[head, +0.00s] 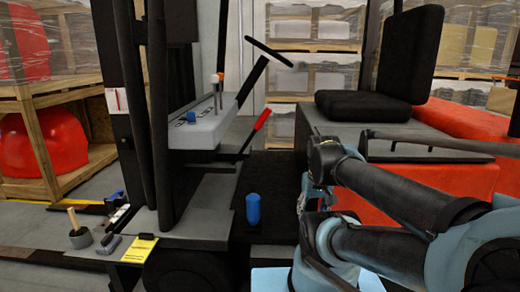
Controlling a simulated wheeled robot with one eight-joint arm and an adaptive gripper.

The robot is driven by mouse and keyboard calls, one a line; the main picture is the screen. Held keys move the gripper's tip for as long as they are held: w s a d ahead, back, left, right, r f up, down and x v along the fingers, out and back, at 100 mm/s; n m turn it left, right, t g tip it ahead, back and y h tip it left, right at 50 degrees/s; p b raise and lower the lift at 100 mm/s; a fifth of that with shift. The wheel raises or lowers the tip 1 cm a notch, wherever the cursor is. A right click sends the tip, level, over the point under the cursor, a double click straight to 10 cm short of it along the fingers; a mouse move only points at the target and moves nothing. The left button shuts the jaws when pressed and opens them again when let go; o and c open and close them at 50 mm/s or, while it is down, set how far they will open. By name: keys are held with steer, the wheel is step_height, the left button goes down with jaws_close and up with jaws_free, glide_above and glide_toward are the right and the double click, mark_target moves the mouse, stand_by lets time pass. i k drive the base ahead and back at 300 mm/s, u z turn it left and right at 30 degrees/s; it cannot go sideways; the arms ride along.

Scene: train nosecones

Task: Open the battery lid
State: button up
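A forklift-like vehicle fills the middle of the head view. The grey cover under its black seat (370,108) looks like the battery lid (338,124). It lies flat and looks closed, and a dark bar runs across its right part. My arm reaches in from the right, in front of the cover's lower side. What looks like my gripper (303,203) is at the left end of the arm, below and left of the lid and apart from it. Its fingers are small and partly hidden, so I cannot tell whether they are open.
A steering wheel (269,53), a red-handled lever (262,119) and a grey console (200,130) stand left of the seat. A blue cylinder (253,209) stands on the dark floor. A yellow pad (139,249) and a mallet (78,228) in a cup are at lower left. Wooden crates stand behind.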

mark_target(396, 136)
steer(key=z, duration=1.65)
steer(key=k, duration=1.45)
steer(key=u, duration=0.3)
steer(key=i, duration=1)
